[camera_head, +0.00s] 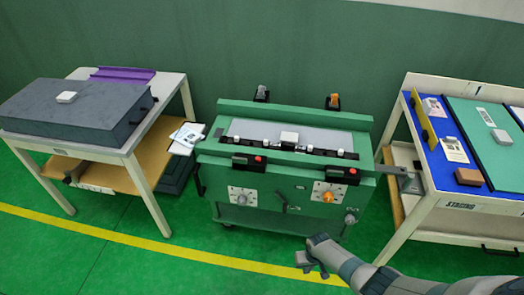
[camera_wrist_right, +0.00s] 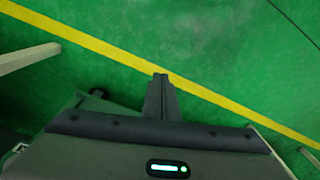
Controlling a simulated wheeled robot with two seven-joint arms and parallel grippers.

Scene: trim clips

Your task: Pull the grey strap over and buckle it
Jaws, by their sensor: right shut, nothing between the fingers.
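A green fixture (camera_head: 240,177) stands in the middle of the head view, with a pale grey panel (camera_head: 250,129) across its top. A row of small black and metal fittings (camera_head: 310,149) runs along the panel's front edge. I cannot make out a grey strap or a buckle for certain among these parts. My right gripper (camera_head: 306,262) hangs over the floor in front of the fixture, apart from it. Its fingers are together and empty, as the right wrist view (camera_wrist_right: 161,80) also shows. My left gripper is out of view.
A white table at left carries a large dark grey case (camera_head: 75,112) and a purple tray (camera_head: 122,75). The table at right holds a blue mat (camera_head: 436,137), a green board (camera_head: 480,140) and a brown block (camera_head: 469,177). Green floor with a yellow line (camera_head: 185,254) is clear in front.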

